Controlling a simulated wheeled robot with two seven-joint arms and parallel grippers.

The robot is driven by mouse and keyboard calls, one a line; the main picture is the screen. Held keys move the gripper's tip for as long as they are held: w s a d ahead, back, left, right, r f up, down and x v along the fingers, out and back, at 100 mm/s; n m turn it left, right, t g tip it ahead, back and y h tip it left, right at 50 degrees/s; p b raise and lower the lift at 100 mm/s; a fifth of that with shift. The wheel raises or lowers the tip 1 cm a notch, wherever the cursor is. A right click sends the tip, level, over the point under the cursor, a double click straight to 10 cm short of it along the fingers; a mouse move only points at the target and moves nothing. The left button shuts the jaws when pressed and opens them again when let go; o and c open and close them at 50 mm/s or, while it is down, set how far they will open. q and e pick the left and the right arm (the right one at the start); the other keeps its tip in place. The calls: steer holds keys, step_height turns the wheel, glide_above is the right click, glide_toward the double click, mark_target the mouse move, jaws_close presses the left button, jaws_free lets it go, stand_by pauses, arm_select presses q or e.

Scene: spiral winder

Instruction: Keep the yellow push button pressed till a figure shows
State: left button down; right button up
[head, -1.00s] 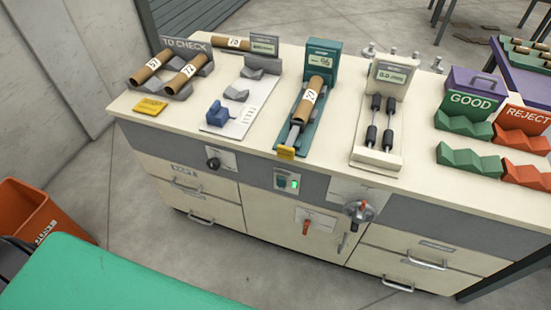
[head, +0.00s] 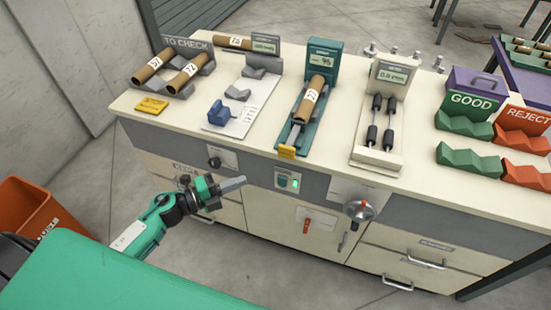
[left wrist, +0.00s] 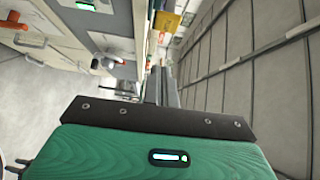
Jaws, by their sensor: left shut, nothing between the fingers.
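The yellow push button (head: 287,152) is at the front end of a teal tester (head: 297,135) on the bench. A brown tube (head: 311,100) with a paper label lies in the tester's cradle. The tester's display (head: 323,60) shows small pale characters, too small to read surely. My left gripper (head: 240,183) is in front of the bench, below and left of the button and apart from it. Its fingers are shut and empty; they also show in the left wrist view (left wrist: 161,88). My right gripper is not in view.
The green-lit switch box (head: 287,181) on the bench front is just right of my left fingertips. A red-tipped knob (head: 359,210) sticks out farther right. A yellow plate (head: 151,105) lies by the TO CHECK rack (head: 187,45). An orange bin (head: 28,215) stands at left.

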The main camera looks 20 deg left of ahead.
arm_select(q)
steer(key=shift+s+d+r, duration=0.1)
steer(key=shift+d+r, duration=0.1)
steer(key=shift+r, duration=0.2)
steer(key=p, duration=0.4)
glide_toward(288, 155)
steer(key=x, duration=0.6)
steer(key=shift+r, duration=0.1)
